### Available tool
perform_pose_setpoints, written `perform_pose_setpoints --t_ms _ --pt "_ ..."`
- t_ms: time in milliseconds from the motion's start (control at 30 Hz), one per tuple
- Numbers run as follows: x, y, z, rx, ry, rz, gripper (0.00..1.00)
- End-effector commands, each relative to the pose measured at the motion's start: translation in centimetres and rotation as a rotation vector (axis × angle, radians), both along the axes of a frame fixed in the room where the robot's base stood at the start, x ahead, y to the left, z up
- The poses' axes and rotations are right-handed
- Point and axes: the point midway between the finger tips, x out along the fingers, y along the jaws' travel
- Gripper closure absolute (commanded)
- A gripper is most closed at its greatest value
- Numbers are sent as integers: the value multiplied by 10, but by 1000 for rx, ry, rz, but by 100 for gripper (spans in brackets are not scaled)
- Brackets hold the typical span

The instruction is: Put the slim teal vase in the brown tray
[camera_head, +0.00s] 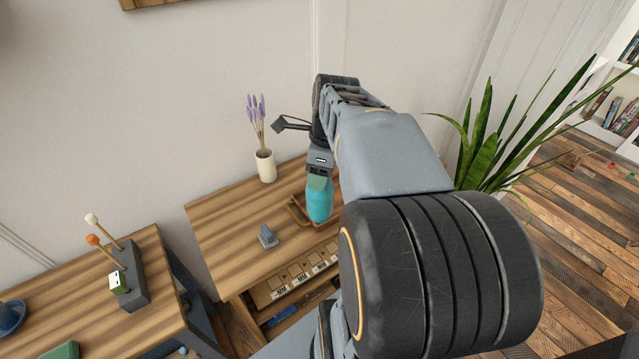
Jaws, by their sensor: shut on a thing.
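The slim teal vase (320,202) is upright below my gripper (319,180), which is shut on its top. The brown tray (296,214) lies on the wooden cabinet top, and its left rim shows just left of the vase. The vase overlaps the tray in the picture. I cannot tell whether its base touches the tray floor or hangs above it. My arm and the vase hide the right part of the tray.
A white vase with lavender (265,165) stands at the back of the cabinet (225,215). A small grey object (268,236) sits left of the tray. A plant (490,150) rises at right. Another table with a dark block (130,282) stands at left.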

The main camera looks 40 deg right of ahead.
Motion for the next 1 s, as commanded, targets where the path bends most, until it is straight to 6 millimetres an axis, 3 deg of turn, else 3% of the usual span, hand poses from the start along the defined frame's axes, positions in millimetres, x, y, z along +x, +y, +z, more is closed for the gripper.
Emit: perform_pose_setpoints --t_ms 300,500,1000 --pt "61 -46 -34 2 4 -15 96" --pt "85 -62 -67 2 3 -12 96" --pt "105 -76 -97 0 0 -7 96"
